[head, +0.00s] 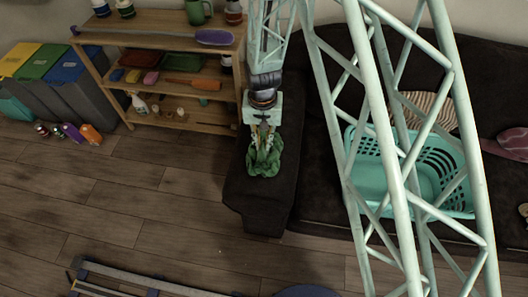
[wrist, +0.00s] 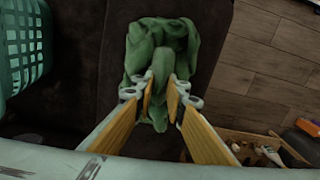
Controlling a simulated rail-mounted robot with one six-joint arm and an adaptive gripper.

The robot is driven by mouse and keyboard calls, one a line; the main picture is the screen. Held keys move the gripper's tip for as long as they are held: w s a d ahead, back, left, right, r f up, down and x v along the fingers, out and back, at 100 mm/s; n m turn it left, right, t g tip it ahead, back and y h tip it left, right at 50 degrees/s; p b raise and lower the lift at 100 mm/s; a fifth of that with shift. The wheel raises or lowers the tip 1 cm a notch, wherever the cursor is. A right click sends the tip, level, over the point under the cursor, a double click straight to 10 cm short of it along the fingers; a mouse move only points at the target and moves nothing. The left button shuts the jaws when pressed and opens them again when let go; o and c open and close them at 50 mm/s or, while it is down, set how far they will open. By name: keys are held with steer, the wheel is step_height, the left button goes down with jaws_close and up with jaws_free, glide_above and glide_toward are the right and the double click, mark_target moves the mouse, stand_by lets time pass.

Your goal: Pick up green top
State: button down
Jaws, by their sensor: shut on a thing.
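The green top (head: 264,158) is a crumpled cloth on the arm of the dark sofa in the head view. In the wrist view the green top (wrist: 180,42) lies bunched on the dark surface, with a fold of it standing up between the fingers. My gripper (head: 263,138) is directly above the top and shut on it. In the wrist view my gripper (wrist: 160,92) has its two fingers on either side of the pinched fold. I cannot tell whether the cloth is lifted clear of the sofa arm.
A teal laundry basket (head: 366,186) sits on the dark sofa (head: 312,110), partly behind my arm. A wooden shelf (head: 160,44) with bottles and brushes stands to the left. Colored bins (head: 62,90) and small bottles are further left. The wooden floor in front is mostly clear.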

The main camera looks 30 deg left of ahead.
steer(key=shift+r, duration=0.15)
steer(key=shift+r+p, duration=0.45)
steer(key=shift+r, duration=1.25)
steer(key=s+d+r+p, duration=0.1)
steer(key=s+d, duration=0.8)
steer(key=d, duration=0.4)
steer(key=shift+r, duration=0.15)
steer(key=shift+s, duration=0.1)
steer(key=shift+d, duration=0.1)
